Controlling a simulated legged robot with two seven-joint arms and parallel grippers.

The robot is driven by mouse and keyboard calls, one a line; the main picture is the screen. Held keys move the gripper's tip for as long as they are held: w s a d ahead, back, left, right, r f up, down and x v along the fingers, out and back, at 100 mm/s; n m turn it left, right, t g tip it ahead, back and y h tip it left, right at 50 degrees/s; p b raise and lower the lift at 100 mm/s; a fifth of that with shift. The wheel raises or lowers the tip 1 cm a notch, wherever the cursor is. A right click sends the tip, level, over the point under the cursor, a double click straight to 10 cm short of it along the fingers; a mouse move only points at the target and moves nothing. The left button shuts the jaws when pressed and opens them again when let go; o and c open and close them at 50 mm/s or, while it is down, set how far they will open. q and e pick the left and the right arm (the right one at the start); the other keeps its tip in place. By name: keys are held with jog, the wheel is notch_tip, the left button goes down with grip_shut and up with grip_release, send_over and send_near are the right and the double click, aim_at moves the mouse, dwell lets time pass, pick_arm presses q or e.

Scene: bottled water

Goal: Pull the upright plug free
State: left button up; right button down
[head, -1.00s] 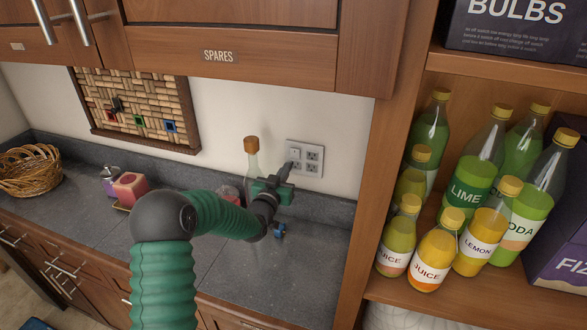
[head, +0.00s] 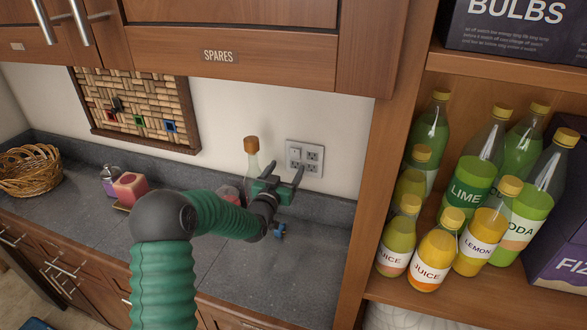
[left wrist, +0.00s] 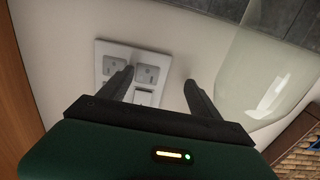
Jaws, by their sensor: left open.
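My left gripper (head: 286,168) is open in front of the wall, with nothing visible between its fingers. The white outlet plate (head: 312,170) is on the wall just beyond and to the right of the fingers. In the left wrist view, one finger of my left gripper (left wrist: 158,78) overlaps the outlet plate (left wrist: 103,48) and the other is over bare wall. I cannot make out an upright plug in any socket; the finger hides part of the plate. A small blue thing (head: 279,230) lies on the counter below the gripper; I cannot tell what it is. My right gripper is not in view.
A clear bottle with a cork-coloured cap (head: 251,146) stands close beside the gripper; its glass (left wrist: 255,75) fills the right of the left wrist view. A wooden shelf (head: 395,288) with several juice bottles stands right. A pink container (head: 130,188) is left on the counter (head: 270,270).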

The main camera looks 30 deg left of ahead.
pick_arm(q)
jog(key=b+v, duration=0.3)
jog(key=v, duration=1.4)
